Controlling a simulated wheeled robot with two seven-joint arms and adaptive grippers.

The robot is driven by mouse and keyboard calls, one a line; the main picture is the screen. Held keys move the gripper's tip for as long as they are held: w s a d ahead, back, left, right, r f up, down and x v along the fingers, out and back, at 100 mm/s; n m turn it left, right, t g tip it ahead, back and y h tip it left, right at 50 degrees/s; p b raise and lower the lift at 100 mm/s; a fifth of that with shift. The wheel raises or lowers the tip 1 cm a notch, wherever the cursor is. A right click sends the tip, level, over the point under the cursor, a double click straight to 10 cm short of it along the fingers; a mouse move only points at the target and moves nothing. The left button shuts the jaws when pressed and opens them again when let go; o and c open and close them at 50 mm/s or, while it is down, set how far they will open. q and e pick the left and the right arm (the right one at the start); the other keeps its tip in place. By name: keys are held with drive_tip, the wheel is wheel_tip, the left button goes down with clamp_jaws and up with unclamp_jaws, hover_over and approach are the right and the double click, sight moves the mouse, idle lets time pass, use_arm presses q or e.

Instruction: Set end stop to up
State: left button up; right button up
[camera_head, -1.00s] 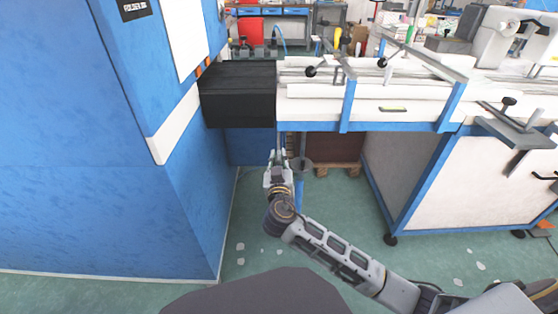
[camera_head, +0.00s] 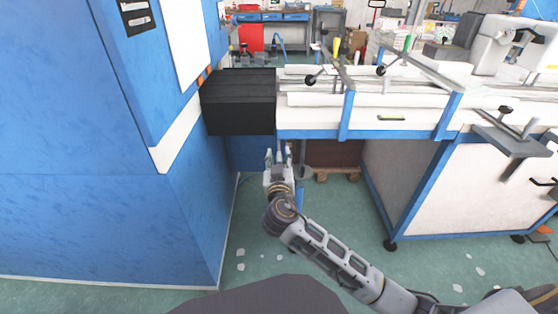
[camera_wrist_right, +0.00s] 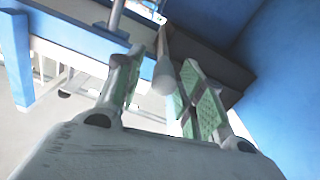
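My right gripper (camera_head: 278,149) is below the front edge of the white worktable (camera_head: 420,127), near the black block (camera_head: 238,103) at the table's left end. It is open, fingers pointing up and away. In the right wrist view, a grey rod with a rounded end (camera_wrist_right: 165,76) reaches down between the two parted, green-padded fingers of the gripper (camera_wrist_right: 162,88). I cannot tell whether the fingers touch it. It may be the end stop's handle, but no label shows this. My left gripper is not in view.
A large blue cabinet (camera_head: 90,200) stands close to the left of my right arm. The blue-framed table with rails and clamps is above and to the right. A wooden pallet (camera_head: 335,175) lies beneath it. The green floor in front is mostly free.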

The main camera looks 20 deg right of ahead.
drive_tip(key=shift+f, duration=0.15)
drive_tip(key=shift+s, duration=0.1)
drive_tip(key=shift+s+a, duration=0.1)
drive_tip(key=shift+s, duration=0.1)
drive_tip(key=v, duration=0.7)
idle(0.4)
idle(0.4)
